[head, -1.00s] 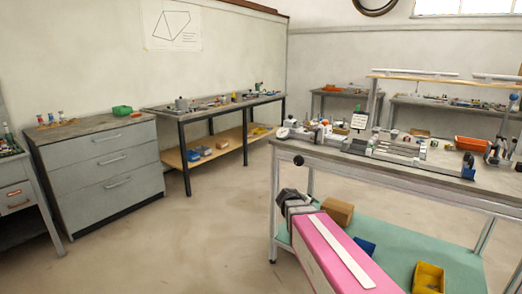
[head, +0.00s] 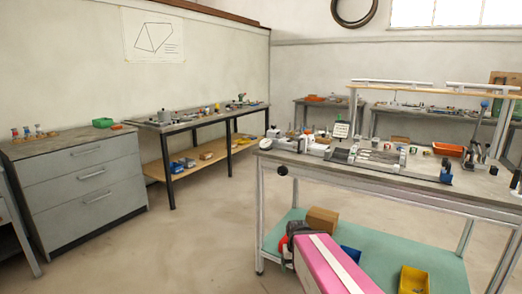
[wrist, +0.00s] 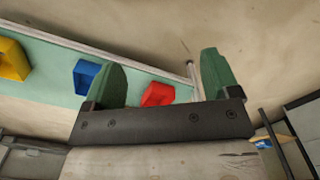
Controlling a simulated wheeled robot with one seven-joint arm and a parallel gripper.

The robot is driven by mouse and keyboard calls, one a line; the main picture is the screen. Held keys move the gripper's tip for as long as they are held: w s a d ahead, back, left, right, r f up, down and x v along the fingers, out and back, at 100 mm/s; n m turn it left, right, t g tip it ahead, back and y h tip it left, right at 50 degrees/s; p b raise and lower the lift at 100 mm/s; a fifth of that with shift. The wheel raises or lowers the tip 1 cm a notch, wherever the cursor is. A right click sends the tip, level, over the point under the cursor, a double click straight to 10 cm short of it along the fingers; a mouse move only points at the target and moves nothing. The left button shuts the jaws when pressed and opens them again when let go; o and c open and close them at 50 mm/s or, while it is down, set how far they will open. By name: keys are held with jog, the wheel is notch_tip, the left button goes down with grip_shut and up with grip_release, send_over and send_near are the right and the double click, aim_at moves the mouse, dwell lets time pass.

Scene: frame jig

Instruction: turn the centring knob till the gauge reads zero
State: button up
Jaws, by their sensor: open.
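A jig (head: 378,158) with pale bars on a grey frame lies on the workbench at the right of the head view. A black round knob (head: 282,170) sits at the bench's front left edge; I cannot tell whether it is the centring knob. A small white card or panel (head: 341,129) stands behind the jig. No gauge reading can be made out. My gripper (wrist: 163,78) shows in the wrist view with two green fingers wide apart and nothing between them. It is well below the bench top, near the lower shelf, away from the jig and knob.
A red bin (wrist: 158,94) shows in the wrist view. A drawer cabinet (head: 85,185) stands left. Open floor lies between.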

jog(key=shift+o, duration=0.2)
jog(key=n+t+h, duration=1.1)
jog(key=n+t, duration=0.4)
jog(key=n, duration=1.4)
send_near(281, 172)
jog(key=x, duration=1.1)
jog(key=shift+d, duration=0.15)
